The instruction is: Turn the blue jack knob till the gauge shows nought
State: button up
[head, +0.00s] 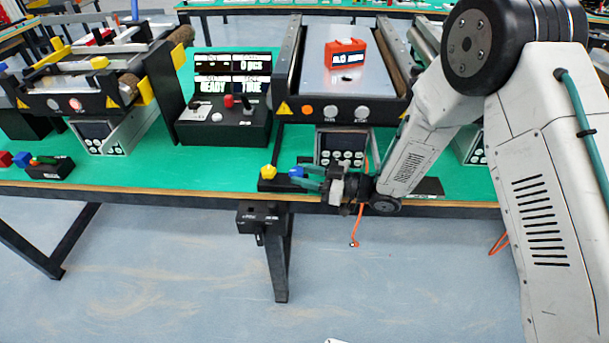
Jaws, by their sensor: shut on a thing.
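The blue jack knob (296,172) is at the front edge of the green bench, beside a yellow knob (268,171). My gripper (301,177) reaches in from the right with its teal fingers, and it is shut on the blue knob. The fingers cover part of the knob. I cannot tell which thing is the gauge. A grey panel (357,137) with a dark screen and buttons stands just behind my gripper, but its reading is too small to make out.
A mini conveyor (346,108) carrying a red box (345,54) stands behind the panel. A black control box (222,128) with displays is to the left, beyond it another conveyor (60,104). An orange cable (355,236) hangs over the bench front.

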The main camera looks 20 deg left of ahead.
jog(key=o, duration=1)
jog(key=shift+d, duration=3.95)
